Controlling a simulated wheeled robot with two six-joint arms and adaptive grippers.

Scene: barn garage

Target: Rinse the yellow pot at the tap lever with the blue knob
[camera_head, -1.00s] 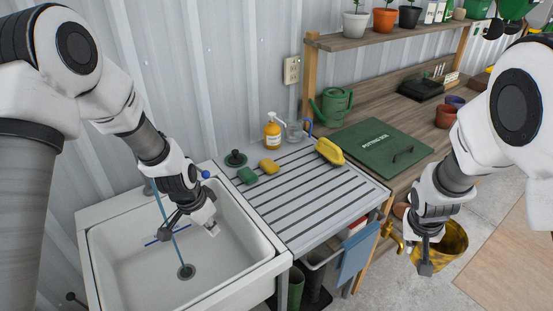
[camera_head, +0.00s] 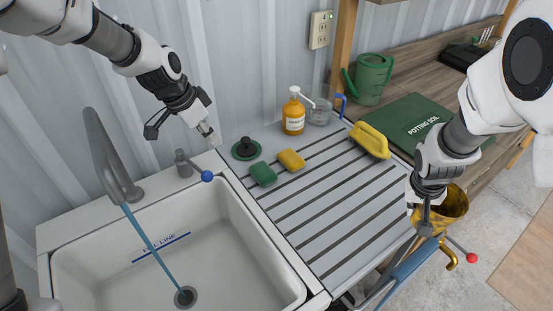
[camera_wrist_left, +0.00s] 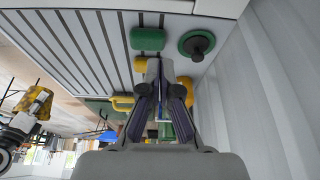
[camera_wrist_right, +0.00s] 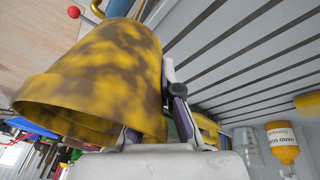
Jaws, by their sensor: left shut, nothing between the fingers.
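The yellow pot (camera_head: 457,203), smeared with brown dirt, is at the right beyond the drainboard. My right gripper (camera_head: 425,230) is shut on its wall; the tilted pot fills much of the right wrist view (camera_wrist_right: 95,75). The tap lever with the blue knob (camera_head: 207,176) stands on the sink's back ledge, right of the grey spout (camera_head: 108,165). A blue stream (camera_head: 150,245) runs from the spout to the drain. My left gripper (camera_head: 211,138) is shut and empty, above and behind the knob near the wall. In the left wrist view its fingers (camera_wrist_left: 160,75) are together.
The white sink (camera_head: 280,262) adjoins the ribbed drainboard (camera_head: 335,205). A green sponge (camera_head: 263,174), yellow sponge (camera_head: 291,160), green plunger-like stopper (camera_head: 246,149), soap bottle (camera_head: 293,114) and yellow brush (camera_head: 370,141) stand there. A brass tap with a red knob (camera_head: 471,257) is below the pot.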

